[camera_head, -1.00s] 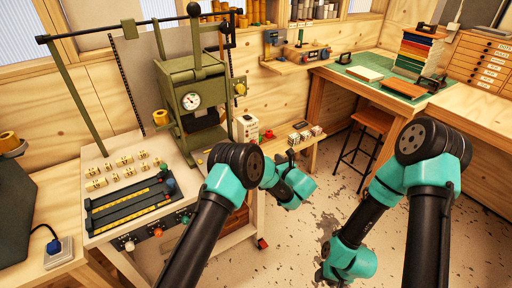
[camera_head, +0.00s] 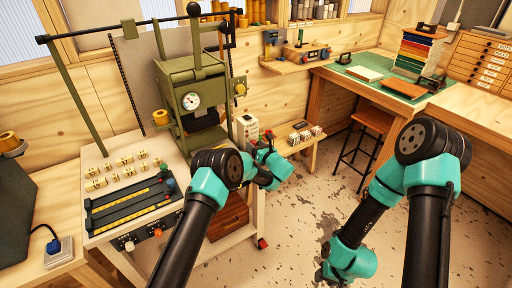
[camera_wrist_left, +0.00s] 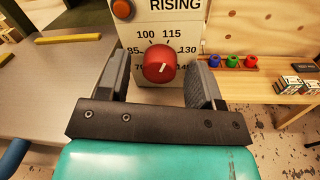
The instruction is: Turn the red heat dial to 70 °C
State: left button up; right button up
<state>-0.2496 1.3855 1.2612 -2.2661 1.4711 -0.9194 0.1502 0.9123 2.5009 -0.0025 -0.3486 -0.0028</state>
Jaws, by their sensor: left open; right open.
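The red heat dial (camera_wrist_left: 159,66) is on the cream front of a control box (camera_head: 246,128), below the word RISING. The 70 label at lower left of the dial is partly hidden by a finger. My left gripper (camera_head: 264,142) is at the box. In the left wrist view its fingers (camera_wrist_left: 158,76) are open, one on each side of the dial, with gaps visible between. My right gripper (camera_head: 325,274) is low over the floor at the bottom, its fingers hardly visible.
An orange lamp (camera_wrist_left: 122,9) sits above the dial on the box. The green press (camera_head: 192,100) and grey cart top (camera_head: 130,190) are on the left.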

pick_arm(q)
jog(key=c, duration=0.9)
jog(key=shift+n, duration=0.3)
jog(key=shift+n+h, duration=0.3)
jog(key=shift+n, duration=2.8)
jog(key=o, duration=0.9)
